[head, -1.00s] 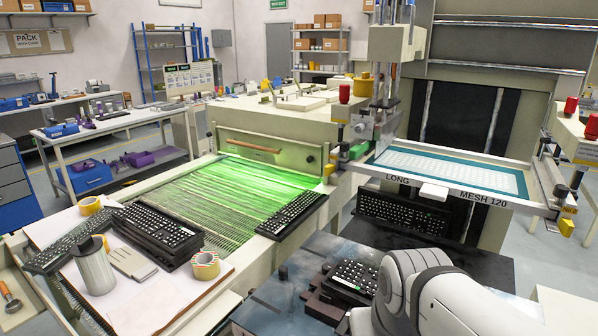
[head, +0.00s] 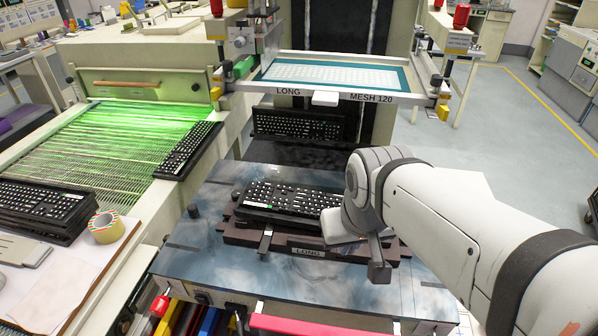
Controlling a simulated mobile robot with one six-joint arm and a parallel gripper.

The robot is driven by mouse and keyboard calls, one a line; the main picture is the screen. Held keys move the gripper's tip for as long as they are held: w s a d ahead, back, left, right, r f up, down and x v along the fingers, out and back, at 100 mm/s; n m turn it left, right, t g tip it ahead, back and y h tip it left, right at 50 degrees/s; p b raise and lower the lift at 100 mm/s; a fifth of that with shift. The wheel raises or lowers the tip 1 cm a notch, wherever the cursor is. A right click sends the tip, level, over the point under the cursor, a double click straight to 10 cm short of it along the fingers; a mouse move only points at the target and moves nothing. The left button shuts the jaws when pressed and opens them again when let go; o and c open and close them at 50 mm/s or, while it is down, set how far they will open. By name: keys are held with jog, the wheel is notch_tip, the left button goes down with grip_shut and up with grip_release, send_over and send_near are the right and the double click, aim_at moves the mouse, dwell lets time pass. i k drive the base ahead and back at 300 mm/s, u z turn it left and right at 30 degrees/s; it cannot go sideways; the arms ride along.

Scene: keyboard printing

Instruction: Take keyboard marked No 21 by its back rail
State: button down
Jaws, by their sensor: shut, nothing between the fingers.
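No number 21 can be read on any keyboard in the head view. One black keyboard with pale keys (head: 285,199) lies on the dark jig marked LONG (head: 308,252), its right end partly hidden by my arm. A second keyboard (head: 298,124) sits behind it, below the screen frame. A third keyboard (head: 187,150) lies at the right edge of the green-lit belt. More black keyboards (head: 42,205) are stacked at the left. My gripper (head: 379,268) is shut and empty, at the front right of the jig. The wrist hides part of it.
The screen frame marked LONG and MESH 120 (head: 335,91) hangs above the rear keyboard. A tape roll (head: 105,226) stands beside the stack. Open floor (head: 545,140) lies to the right.

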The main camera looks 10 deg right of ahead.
aim_at(260, 201)
jog(key=u, duration=0.05)
jog(key=k, duration=0.5)
jog(key=z, duration=2.35)
jog(key=k, duration=1)
jog(key=u, duration=1.1)
jog(key=i, duration=1)
jog(key=u, duration=0.05)
